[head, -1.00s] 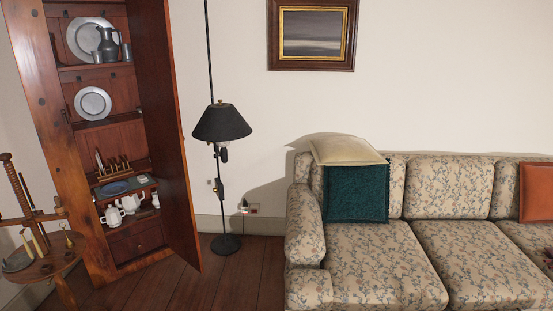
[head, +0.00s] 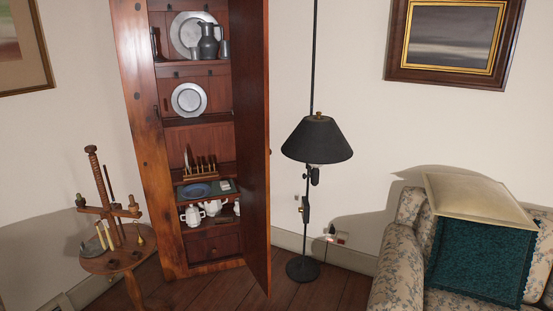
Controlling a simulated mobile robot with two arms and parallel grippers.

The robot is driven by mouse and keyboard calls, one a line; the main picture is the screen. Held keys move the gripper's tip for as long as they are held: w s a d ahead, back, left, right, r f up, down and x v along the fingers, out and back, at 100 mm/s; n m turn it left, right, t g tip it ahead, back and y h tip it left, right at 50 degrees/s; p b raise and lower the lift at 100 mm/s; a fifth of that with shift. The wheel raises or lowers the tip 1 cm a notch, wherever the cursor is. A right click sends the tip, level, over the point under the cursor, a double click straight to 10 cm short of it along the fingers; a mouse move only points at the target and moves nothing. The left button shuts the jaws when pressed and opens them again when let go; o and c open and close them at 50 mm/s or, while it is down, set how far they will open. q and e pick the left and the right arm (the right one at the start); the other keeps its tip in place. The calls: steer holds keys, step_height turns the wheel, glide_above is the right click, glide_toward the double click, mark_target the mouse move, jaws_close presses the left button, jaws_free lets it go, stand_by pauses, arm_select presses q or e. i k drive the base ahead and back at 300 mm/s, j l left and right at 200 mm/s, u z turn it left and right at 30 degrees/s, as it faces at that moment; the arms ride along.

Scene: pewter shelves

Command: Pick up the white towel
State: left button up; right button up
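I cannot make out a white towel for certain. A small pale item (head: 225,185) lies beside a blue plate (head: 196,190) on a green surface in the open wooden cabinet (head: 133,120). It is too small to tell whether it is cloth. White pots (head: 211,207) stand on the shelf below. Neither of my grippers is in view.
The cabinet's door (head: 253,150) stands open on its right side. A black floor lamp (head: 317,140) stands right of it, then a floral sofa (head: 395,265) with cushions. A small round wooden stand (head: 120,258) is at left. Some bare floor (head: 225,290) shows in front of the cabinet.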

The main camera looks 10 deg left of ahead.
mark_target(224, 185)
steer(key=i+l+u, duration=0.3)
steer(key=i+u, duration=0.15)
steer(key=i+l+u, duration=0.4)
steer(key=i+j+z, duration=0.1)
steer(key=z, duration=0.4)
steer(key=i+j+z, duration=0.15)
steer(key=z, duration=0.35)
steer(key=j+z, duration=0.15)
steer(key=z, duration=0.35)
steer(key=i+j, duration=0.05)
